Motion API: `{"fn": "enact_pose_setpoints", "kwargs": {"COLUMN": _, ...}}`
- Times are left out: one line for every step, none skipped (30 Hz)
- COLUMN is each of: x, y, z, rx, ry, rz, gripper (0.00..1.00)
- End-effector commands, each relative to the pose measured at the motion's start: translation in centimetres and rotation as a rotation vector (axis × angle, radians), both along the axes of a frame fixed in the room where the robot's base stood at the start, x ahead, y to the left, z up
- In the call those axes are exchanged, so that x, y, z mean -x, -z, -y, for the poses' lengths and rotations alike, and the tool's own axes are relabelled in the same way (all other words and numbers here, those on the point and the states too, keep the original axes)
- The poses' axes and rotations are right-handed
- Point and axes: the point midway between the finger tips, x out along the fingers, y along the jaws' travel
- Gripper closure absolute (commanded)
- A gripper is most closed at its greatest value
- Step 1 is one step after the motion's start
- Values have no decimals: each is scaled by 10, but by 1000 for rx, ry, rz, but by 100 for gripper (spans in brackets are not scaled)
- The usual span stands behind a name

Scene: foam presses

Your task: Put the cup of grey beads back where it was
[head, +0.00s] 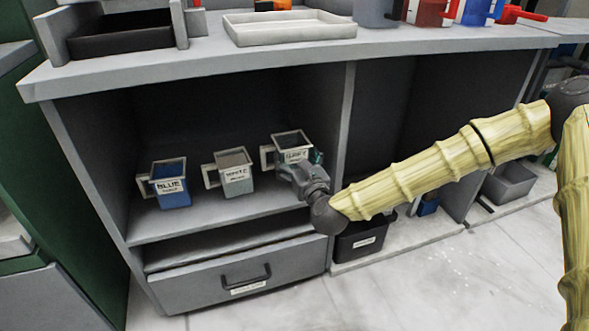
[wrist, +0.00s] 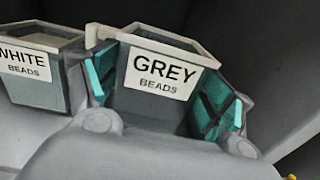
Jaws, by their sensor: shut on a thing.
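The cup of grey beads (head: 292,142) is a square grey cup with a pale rim, a handle on its left and a label. In the wrist view its label reads GREY BEADS, and the cup (wrist: 152,104) sits between the two teal finger pads. My gripper (head: 305,170) is shut on it from the front; the wrist view shows my gripper (wrist: 165,98) with a pad at each side. The cup is at the right end of the cabinet shelf (head: 188,222). Its base is hidden, so I cannot tell whether it touches the shelf.
The white beads cup (head: 236,173) stands just left, also seen in the wrist view (wrist: 40,85). The blue beads cup (head: 170,186) is further left. A cabinet divider (head: 342,140) is close on the right. A drawer (head: 240,275) is below; the countertop (head: 190,63) is above.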

Motion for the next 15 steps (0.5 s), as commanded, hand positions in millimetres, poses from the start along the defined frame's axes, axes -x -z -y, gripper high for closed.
{"fn": "enact_pose_setpoints", "kwargs": {"x": -10, "y": 4, "z": -2, "rx": 2, "ry": 0, "rz": 3, "gripper": 44}}
{"fn": "enact_pose_setpoints", "kwargs": {"x": -15, "y": 4, "z": -2, "rx": 2, "ry": 0, "rz": 4, "gripper": 44}}
{"fn": "enact_pose_setpoints", "kwargs": {"x": -21, "y": 4, "z": -3, "rx": 1, "ry": 0, "rz": 3, "gripper": 44}}
{"fn": "enact_pose_setpoints", "kwargs": {"x": -24, "y": 4, "z": -4, "rx": 1, "ry": -1, "rz": 3, "gripper": 44}}
{"fn": "enact_pose_setpoints", "kwargs": {"x": -28, "y": 5, "z": -4, "rx": 1, "ry": 0, "rz": 3, "gripper": 44}}
{"fn": "enact_pose_setpoints", "kwargs": {"x": -32, "y": 4, "z": -4, "rx": 1, "ry": 1, "rz": 3, "gripper": 44}}
{"fn": "enact_pose_setpoints", "kwargs": {"x": -34, "y": 4, "z": -5, "rx": 2, "ry": 1, "rz": 2, "gripper": 44}}
{"fn": "enact_pose_setpoints", "kwargs": {"x": -35, "y": 4, "z": -5, "rx": 1, "ry": 1, "rz": 1, "gripper": 44}}
{"fn": "enact_pose_setpoints", "kwargs": {"x": -37, "y": 4, "z": -5, "rx": 1, "ry": 1, "rz": 0, "gripper": 44}}
{"fn": "enact_pose_setpoints", "kwargs": {"x": -37, "y": 5, "z": -5, "rx": 1, "ry": 1, "rz": -1, "gripper": 44}}
{"fn": "enact_pose_setpoints", "kwargs": {"x": -38, "y": 6, "z": -5, "rx": 1, "ry": 0, "rz": -1, "gripper": 44}}
{"fn": "enact_pose_setpoints", "kwargs": {"x": -38, "y": 8, "z": -5, "rx": 1, "ry": 0, "rz": -1, "gripper": 44}}
{"fn": "enact_pose_setpoints", "kwargs": {"x": -38, "y": 10, "z": -5, "rx": 1, "ry": 0, "rz": -1, "gripper": 44}}
{"fn": "enact_pose_setpoints", "kwargs": {"x": -38, "y": 12, "z": -6, "rx": 1, "ry": 0, "rz": -1, "gripper": 44}}
{"fn": "enact_pose_setpoints", "kwargs": {"x": -38, "y": 16, "z": -6, "rx": 1, "ry": 0, "rz": -1, "gripper": 44}}
